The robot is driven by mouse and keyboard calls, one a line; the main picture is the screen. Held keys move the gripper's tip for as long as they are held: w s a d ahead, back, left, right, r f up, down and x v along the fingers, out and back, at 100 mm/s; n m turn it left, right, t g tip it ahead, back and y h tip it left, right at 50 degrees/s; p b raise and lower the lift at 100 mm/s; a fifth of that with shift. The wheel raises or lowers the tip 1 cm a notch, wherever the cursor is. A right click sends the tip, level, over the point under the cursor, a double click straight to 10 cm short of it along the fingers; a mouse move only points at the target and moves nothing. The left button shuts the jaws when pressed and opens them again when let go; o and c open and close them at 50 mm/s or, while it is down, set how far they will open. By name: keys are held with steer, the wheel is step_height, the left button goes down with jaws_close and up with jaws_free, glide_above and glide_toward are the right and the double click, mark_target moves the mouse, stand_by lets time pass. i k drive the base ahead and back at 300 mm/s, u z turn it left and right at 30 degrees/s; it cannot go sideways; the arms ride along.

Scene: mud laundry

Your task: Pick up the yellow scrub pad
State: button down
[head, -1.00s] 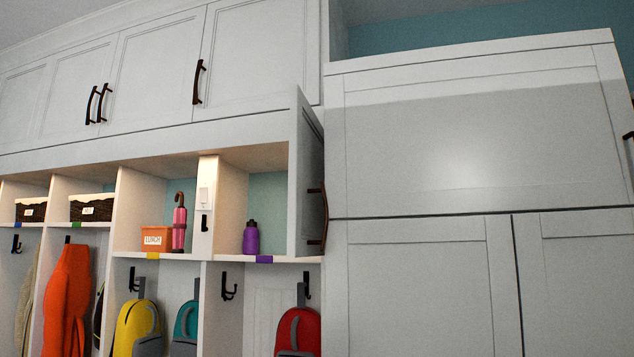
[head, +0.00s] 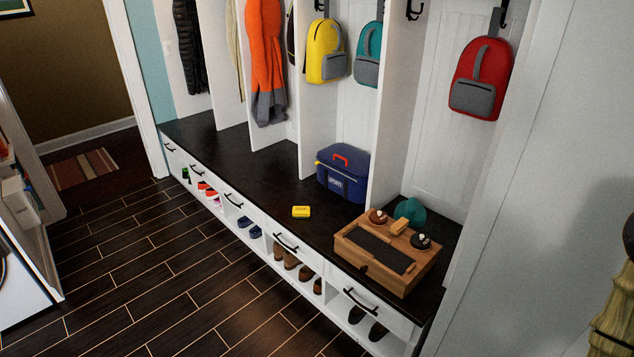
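A small yellow block (head: 301,212), which looks like the yellow scrub pad, lies flat on the dark bench top (head: 262,182) near its front edge. It is left of a wooden box and in front of a blue bag. Nothing covers it. My gripper does not show in the head view.
The blue bag (head: 343,172) and the wooden box (head: 388,252) with small items on top stand on the bench right of the block. Backpacks and coats hang above. Shoes (head: 297,265) sit in cubbies below. The dark plank floor (head: 190,268) in front is clear.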

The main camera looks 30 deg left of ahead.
mark_target(299, 211)
steer(key=k, duration=0.6)
steer(key=u, duration=0.75)
steer(key=i, duration=1.15)
steer(key=u, duration=0.95)
steer(key=i, duration=1.4)
steer(key=u, duration=0.05)
